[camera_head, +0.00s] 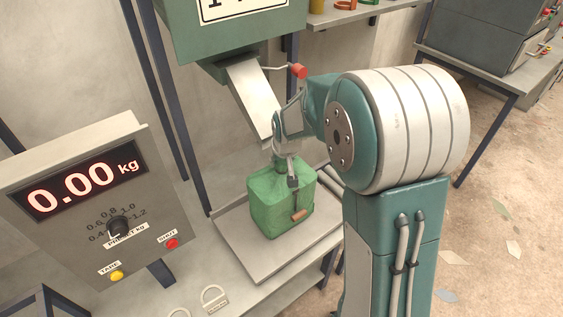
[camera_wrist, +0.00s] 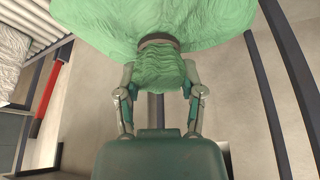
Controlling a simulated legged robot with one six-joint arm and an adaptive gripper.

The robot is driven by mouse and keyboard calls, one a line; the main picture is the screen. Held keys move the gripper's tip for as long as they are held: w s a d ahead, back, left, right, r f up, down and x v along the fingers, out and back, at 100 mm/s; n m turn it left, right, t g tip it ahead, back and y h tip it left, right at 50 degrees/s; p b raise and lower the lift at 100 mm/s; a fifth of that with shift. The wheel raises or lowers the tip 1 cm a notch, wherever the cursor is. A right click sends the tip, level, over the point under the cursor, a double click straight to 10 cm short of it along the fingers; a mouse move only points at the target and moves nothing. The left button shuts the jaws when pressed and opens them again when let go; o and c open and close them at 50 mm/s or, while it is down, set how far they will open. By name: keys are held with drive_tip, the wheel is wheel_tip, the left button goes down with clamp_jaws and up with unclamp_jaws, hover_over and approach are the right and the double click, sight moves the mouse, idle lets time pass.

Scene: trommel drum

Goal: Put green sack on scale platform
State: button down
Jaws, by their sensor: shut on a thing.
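The green sack (camera_head: 275,205) is upright over the grey scale platform (camera_head: 236,243) in the head view. Whether its bottom touches the platform or hangs just above it I cannot tell. My gripper (camera_head: 290,170) is at the top of the sack. In the wrist view, my gripper (camera_wrist: 160,88) has a finger on each side of the gathered neck of the green sack (camera_wrist: 155,28), shut on it below a brown tie. The scale display (camera_head: 84,180) reads 0.00 kg.
A metal chute (camera_head: 252,95) comes down from a green hopper (camera_head: 225,30) just above and behind the sack. A red-knobbed lever (camera_head: 299,71) sticks out beside it. The display panel stands left of the platform. A dark machine (camera_head: 480,45) rests on a table at the right.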

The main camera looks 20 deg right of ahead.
drive_tip(key=shift+f, duration=0.3)
drive_tip(key=shift+c, duration=1)
unclamp_jaws()
drive_tip(key=shift+f, duration=0.1)
